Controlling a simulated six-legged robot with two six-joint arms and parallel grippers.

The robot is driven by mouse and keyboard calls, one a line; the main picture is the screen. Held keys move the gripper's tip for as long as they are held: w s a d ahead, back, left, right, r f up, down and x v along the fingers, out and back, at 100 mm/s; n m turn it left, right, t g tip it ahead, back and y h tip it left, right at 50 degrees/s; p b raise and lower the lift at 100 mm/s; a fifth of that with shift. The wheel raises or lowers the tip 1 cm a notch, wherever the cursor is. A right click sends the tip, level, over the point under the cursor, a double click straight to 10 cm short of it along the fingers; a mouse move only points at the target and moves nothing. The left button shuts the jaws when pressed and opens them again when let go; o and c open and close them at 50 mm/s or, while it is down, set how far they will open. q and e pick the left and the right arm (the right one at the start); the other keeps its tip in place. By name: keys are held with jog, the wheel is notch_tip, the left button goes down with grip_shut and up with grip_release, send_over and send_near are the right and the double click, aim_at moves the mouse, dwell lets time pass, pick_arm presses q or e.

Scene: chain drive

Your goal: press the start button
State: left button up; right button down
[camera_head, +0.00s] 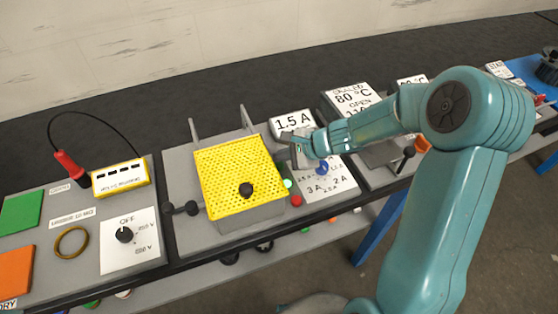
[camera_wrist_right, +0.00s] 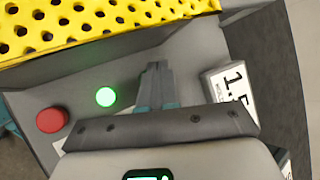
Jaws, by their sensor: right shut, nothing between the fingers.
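A round green button (camera_wrist_right: 106,96), lit, sits on the grey panel in the right wrist view, with a red button (camera_wrist_right: 51,120) to its left. In the head view the green button (camera_head: 287,183) and the red button (camera_head: 297,200) show beside the yellow perforated cover (camera_head: 225,172). My right gripper (camera_head: 297,152) is shut and empty, over the panel behind the green button. In the right wrist view its closed fingertips (camera_wrist_right: 157,68) lie to the right of the green button, apart from it in the picture. Their height over the panel is hard to tell. My left gripper is not in view.
The cover, with a black knob (camera_head: 246,190), borders the buttons. A "1.5 A" sign (camera_head: 292,122) stands behind my right gripper, and a dial plate with a blue knob (camera_head: 322,167) lies to the right. A black-knobbed lever (camera_head: 181,208) is left of the cover.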

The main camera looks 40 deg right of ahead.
aim_at(282, 166)
jog(key=shift+r, duration=0.15)
notch_tip(282, 166, up, 5)
jog(key=p, duration=0.4)
dwell(0.5)
dwell(0.6)
